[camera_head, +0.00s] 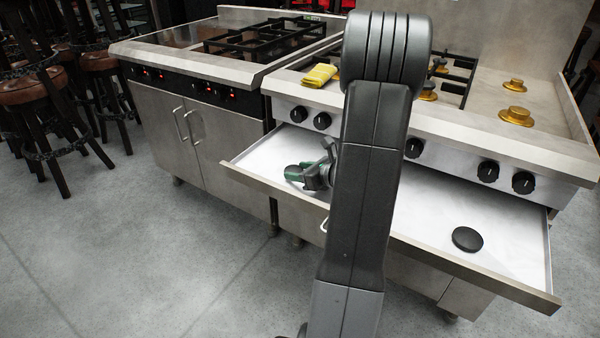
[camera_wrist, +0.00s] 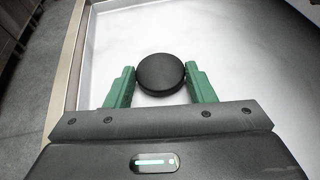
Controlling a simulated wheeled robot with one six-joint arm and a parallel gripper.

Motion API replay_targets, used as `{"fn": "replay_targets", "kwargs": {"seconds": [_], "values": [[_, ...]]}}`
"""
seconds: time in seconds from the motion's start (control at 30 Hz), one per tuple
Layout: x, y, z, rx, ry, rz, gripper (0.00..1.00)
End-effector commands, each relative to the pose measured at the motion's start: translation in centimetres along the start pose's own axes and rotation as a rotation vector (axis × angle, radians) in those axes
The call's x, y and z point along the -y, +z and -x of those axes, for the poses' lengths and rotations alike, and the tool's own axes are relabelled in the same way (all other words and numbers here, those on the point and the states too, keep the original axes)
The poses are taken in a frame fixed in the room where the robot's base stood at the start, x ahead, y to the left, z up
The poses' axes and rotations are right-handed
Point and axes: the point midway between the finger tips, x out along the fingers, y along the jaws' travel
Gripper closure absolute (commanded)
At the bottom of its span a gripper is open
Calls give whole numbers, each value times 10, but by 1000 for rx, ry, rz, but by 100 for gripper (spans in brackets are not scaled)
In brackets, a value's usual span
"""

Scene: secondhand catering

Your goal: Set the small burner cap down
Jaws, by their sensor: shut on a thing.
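A small black round burner cap (camera_wrist: 160,74) sits between the green fingers of my gripper (camera_wrist: 160,80) in the wrist view, touched on both sides. In the head view my gripper (camera_head: 308,174) is over the left part of the open white-floored drawer (camera_head: 408,205). The held cap is not clearly visible there. I cannot tell whether it touches the drawer floor. A second black round cap (camera_head: 467,239) lies flat in the right part of the drawer.
The drawer is under a stove with several black knobs (camera_head: 488,171). A yellow cloth (camera_head: 320,75) and brass burners (camera_head: 516,113) are on its top. Another cooker (camera_head: 215,70) stands left. The drawer floor between gripper and second cap is partly hidden by my arm.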

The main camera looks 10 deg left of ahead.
Motion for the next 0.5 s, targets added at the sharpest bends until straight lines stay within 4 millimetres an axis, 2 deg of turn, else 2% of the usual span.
{"fn": "replay_targets", "kwargs": {"seconds": [0.23, 0.27, 0.3, 0.37, 0.5], "values": [[0, -4, -2, 1, 0, 0, 78], [0, -2, -1, 0, 0, 0, 45], [0, -2, -1, 0, 0, 0, 37], [0, -2, -1, 0, 0, 0, 29], [0, -2, -1, 0, 0, 0, 29]]}}
